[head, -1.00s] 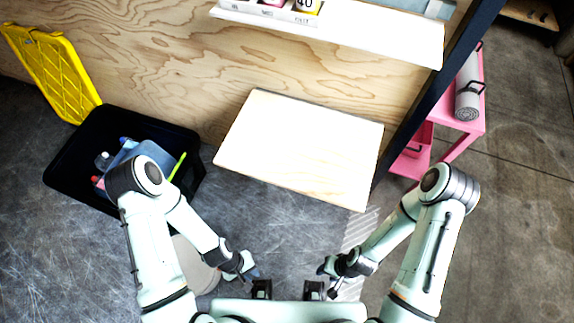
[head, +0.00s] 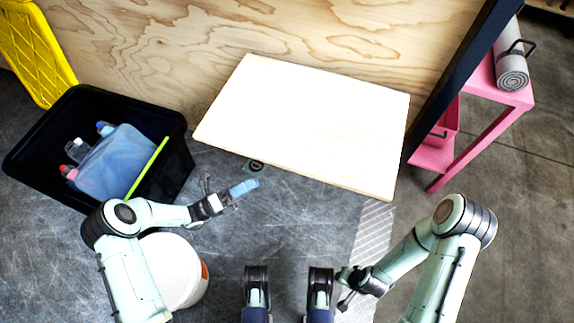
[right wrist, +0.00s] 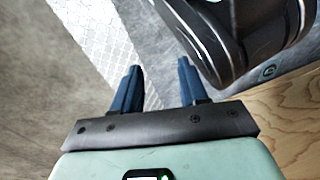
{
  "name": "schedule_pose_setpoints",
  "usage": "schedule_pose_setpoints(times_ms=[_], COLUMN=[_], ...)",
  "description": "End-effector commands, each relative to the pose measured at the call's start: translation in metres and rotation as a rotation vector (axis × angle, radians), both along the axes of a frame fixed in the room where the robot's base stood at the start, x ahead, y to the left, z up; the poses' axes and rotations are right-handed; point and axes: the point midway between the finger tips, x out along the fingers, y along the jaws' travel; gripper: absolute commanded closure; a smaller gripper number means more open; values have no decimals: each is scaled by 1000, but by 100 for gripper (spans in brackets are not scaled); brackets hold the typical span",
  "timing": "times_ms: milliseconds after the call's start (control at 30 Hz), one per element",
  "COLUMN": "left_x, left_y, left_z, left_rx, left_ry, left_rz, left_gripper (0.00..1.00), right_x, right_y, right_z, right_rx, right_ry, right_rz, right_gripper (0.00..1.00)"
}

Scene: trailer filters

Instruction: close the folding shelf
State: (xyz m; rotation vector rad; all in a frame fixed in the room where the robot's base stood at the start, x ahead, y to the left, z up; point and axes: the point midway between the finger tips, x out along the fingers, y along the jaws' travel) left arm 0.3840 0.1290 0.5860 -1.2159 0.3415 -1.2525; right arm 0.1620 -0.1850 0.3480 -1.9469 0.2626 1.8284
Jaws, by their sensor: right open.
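The folding shelf (head: 305,125) is a pale wooden panel standing out from the plywood wall, folded down open, with its top bare. My left gripper (head: 243,188) is below the shelf's near left edge in the head view, apart from it in the picture; its blue fingers overlap, so its opening is unclear. My right gripper (head: 345,289) is below the shelf's near right corner, well away from it. In the right wrist view my right gripper (right wrist: 158,88) has its two blue fingers apart with nothing between them.
A black crate (head: 30,140) with bottles and a blue container stands at the left, beside a yellow lid (head: 35,50). A white bucket (head: 175,270) is below my left forearm. A dark post (head: 455,75) and pink stand (head: 510,97) with a grey roll (head: 511,65) are at the right.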

Motion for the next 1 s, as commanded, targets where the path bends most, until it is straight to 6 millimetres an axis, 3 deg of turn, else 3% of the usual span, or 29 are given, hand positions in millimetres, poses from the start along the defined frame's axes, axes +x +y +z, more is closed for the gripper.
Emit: schedule_pose_setpoints(times_ms=[167, 600, 800, 1000], left_x=[7, 38, 45, 46], left_y=[-20, -94, -110, -113], left_z=[11, 44, 51, 53], left_rx=[-5, 0, 0, 0], left_ry=[-3, -2, -1, -1], left_rz=[-5, -5, -3, -2], left_gripper=[77, 77, 77, 77], right_x=[-4, -28, -35, -36], right_y=[0, -3, -4, -4], right_z=[-2, -19, -23, -23], right_rx=[2, 5, 8, 9], right_ry=[12, 91, 115, 120], right_rz=[-1, -7, -9, -9], right_gripper=[57, 57, 57, 57])
